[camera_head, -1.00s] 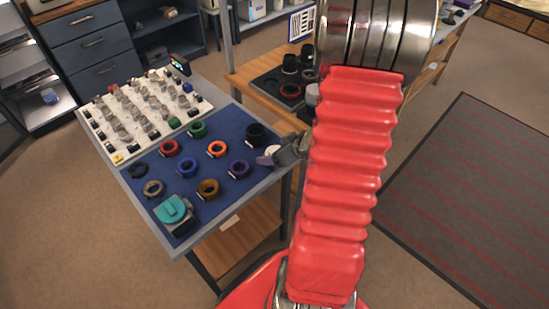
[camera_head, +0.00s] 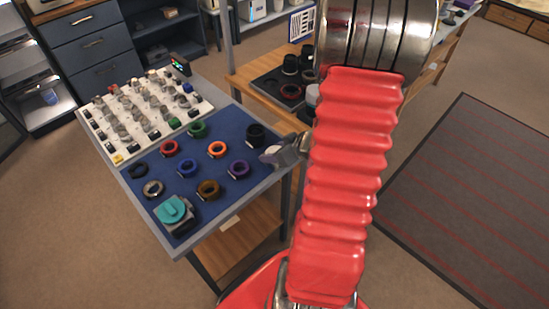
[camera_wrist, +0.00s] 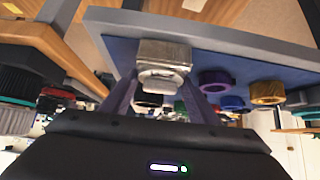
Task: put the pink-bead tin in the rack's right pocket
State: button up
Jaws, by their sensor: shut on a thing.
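My gripper (camera_wrist: 160,88) has its two grey-purple fingers on either side of a silvery tin (camera_wrist: 165,54) in the wrist view, shut on it. A pale rounded part shows at the tin's near end; no pink beads can be made out, so I cannot tell its contents. In the head view my gripper (camera_head: 274,156) is at the right edge of the blue mat (camera_head: 212,198), beside a black ring. The tin there is mostly hidden by the fingers and is too small to read. I cannot make out a rack with pockets in either view.
A teal-topped device (camera_head: 173,211) stands at the front corner. A white board of small parts (camera_head: 140,112) lies behind. A black tray (camera_head: 262,87) is on the wooden bench.

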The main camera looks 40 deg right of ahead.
jog(key=shift+r, duration=0.15)
jog(key=shift+r, duration=4.9)
jog(key=shift+w, duration=0.1)
jog(key=w+a+r, duration=0.2)
jog(key=w+a, duration=0.7)
jog(key=a, duration=0.5)
jog(key=w+a+r, duration=0.2)
jog(key=w+a, duration=0.7)
jog(key=a, duration=0.4)
jog(key=shift+a, duration=0.35)
jog(key=shift+s, duration=0.1)
